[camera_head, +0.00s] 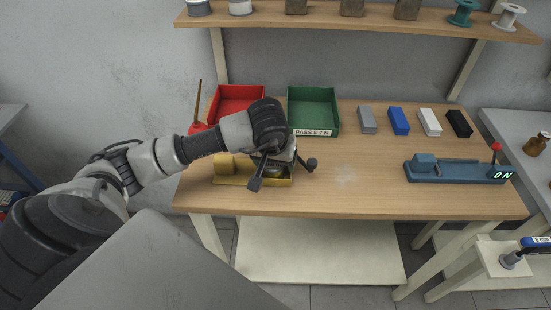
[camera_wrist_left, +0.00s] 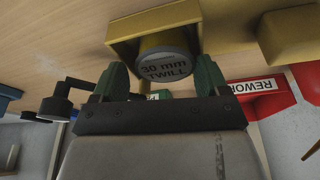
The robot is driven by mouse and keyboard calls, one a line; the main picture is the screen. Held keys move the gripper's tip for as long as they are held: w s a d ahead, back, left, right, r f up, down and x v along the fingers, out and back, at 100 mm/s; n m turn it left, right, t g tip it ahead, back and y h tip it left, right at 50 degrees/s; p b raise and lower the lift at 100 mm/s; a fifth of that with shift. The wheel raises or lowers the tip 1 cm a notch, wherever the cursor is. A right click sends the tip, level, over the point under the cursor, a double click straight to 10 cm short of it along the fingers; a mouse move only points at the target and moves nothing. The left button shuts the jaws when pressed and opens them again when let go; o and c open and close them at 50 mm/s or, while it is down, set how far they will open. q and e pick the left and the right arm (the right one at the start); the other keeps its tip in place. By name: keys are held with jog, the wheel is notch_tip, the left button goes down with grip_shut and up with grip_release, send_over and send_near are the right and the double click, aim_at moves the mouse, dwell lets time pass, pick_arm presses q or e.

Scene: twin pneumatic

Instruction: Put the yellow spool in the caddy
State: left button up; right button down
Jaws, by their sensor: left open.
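A yellow fixture (camera_head: 227,182) with a yellow block (camera_head: 224,164) lies at the table's front left. In the left wrist view, this yellow fixture (camera_wrist_left: 124,28) frames a grey round piece (camera_wrist_left: 165,70) marked "30 mm TWILL". My left gripper (camera_head: 279,170) is over the right part of the fixture. Its green fingers are apart in the left wrist view, one to each side of the grey piece; I cannot tell whether they touch it. The arm hides part of the fixture in the head view. My right gripper is not in view.
A red bin (camera_head: 217,106), marked "REWORK" in the left wrist view, and a green bin (camera_head: 313,109) stand behind. Several small blocks (camera_head: 398,121) line the back right. Spools (camera_head: 463,14) stand on the shelf above. The middle front is clear.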

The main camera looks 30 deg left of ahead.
pick_arm(q)
jog(key=shift+s+f+p, duration=0.2)
jog(key=shift+s+p, duration=0.15)
jog(key=shift+p, duration=0.2)
jog(key=shift+a+r+b, duration=0.1)
jog(key=shift+r+b, duration=0.25)
jog(key=a+b+v, duration=0.1)
jog(key=v, duration=1)
jog(key=shift+w+d+r, duration=0.25)
jog(key=shift+d+r, duration=0.05)
jog(key=shift+d, duration=0.05)
